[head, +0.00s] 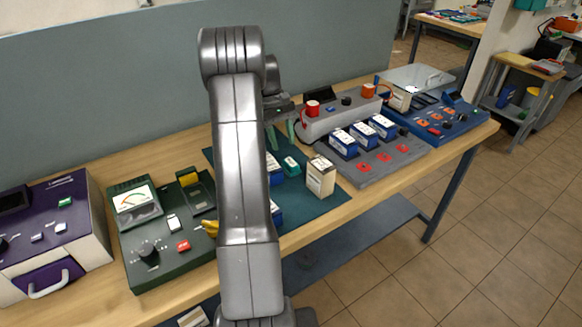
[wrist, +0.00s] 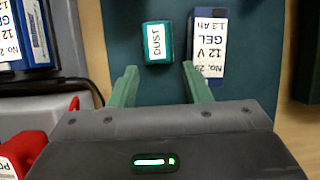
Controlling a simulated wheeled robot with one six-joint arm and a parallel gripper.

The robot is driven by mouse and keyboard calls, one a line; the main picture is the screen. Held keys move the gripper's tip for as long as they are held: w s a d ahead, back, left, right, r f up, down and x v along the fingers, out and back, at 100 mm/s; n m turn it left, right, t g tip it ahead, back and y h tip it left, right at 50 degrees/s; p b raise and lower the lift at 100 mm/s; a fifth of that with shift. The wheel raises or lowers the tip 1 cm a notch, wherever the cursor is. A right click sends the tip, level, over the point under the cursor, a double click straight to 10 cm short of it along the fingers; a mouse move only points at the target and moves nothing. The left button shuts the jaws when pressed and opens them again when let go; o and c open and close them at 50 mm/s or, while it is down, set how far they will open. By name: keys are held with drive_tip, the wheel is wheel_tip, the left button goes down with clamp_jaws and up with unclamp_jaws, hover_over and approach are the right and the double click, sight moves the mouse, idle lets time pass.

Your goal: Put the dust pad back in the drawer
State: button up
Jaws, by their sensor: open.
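The dust pad (wrist: 157,43) is a small green block with a white DUST label. It lies on the dark teal mat (head: 330,203), and the head view shows it beside my arm (head: 291,165). My gripper (wrist: 159,68) is open and empty, with its green fingertips on either side of the pad's near edge in the picture; I cannot tell the height gap. In the head view my gripper (head: 283,140) hangs above the mat's back part. A purple unit at the far left has a drawer (head: 48,277) with a white handle; it looks shut.
A blue battery with a white label (wrist: 208,45) lies close beside the right finger. A cream battery (head: 320,176) stands right of the pad. A grey charger (head: 375,160) with blue batteries is to the right. A green meter unit (head: 150,235) stands between mat and purple unit.

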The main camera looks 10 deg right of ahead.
sight(288, 159)
drive_tip(key=x, duration=0.5)
drive_tip(key=shift+d+f+p, duration=0.15)
drive_tip(key=shift+f+p, duration=0.15)
drive_tip(key=shift+p, duration=0.1)
drive_tip(key=shift+c, duration=0.2)
drive_tip(key=c, duration=0.8)
